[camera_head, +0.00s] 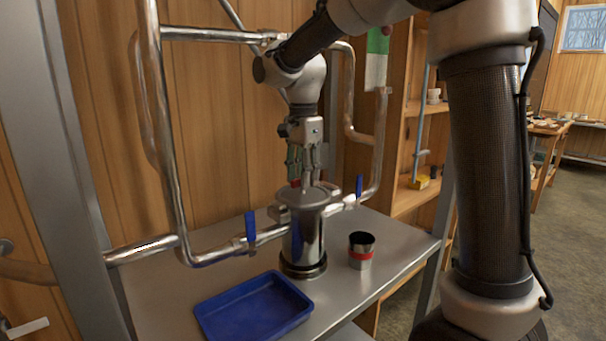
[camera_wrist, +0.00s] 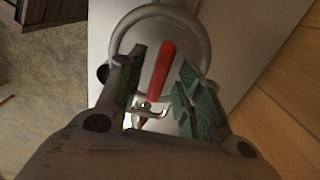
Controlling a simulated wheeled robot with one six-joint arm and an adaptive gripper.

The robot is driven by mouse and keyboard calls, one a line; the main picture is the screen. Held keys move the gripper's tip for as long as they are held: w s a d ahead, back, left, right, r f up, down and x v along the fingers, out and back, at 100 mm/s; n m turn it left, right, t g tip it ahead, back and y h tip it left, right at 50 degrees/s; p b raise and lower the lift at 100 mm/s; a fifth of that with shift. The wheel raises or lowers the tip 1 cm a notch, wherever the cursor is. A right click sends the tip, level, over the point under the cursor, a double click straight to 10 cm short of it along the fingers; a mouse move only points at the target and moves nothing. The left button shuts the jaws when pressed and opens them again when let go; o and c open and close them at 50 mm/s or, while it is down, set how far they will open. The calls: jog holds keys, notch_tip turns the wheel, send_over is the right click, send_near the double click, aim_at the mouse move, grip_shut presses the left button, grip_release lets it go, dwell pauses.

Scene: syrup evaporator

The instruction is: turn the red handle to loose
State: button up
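The red handle (camera_wrist: 160,71) shows in the wrist view as a slim bar between the two green-padded fingers of my gripper (camera_wrist: 158,92). The fingers stand apart, with a gap on both sides of the handle. In the head view my gripper (camera_head: 304,178) points down over the top of the metal canister (camera_head: 304,238). Only a small bit of red (camera_head: 295,184) shows there beside the fingertips; the rest of the handle is hidden behind them. The handle's pivot is partly hidden by my gripper in the wrist view.
Two blue-handled valves (camera_head: 250,226) (camera_head: 359,187) sit on the pipes either side of the canister. A blue tray (camera_head: 254,306) and a metal cup with a red band (camera_head: 361,251) stand on the steel table (camera_head: 160,291). Bent metal pipes (camera_head: 167,140) rise at the left.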

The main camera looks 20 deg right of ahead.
grip_shut()
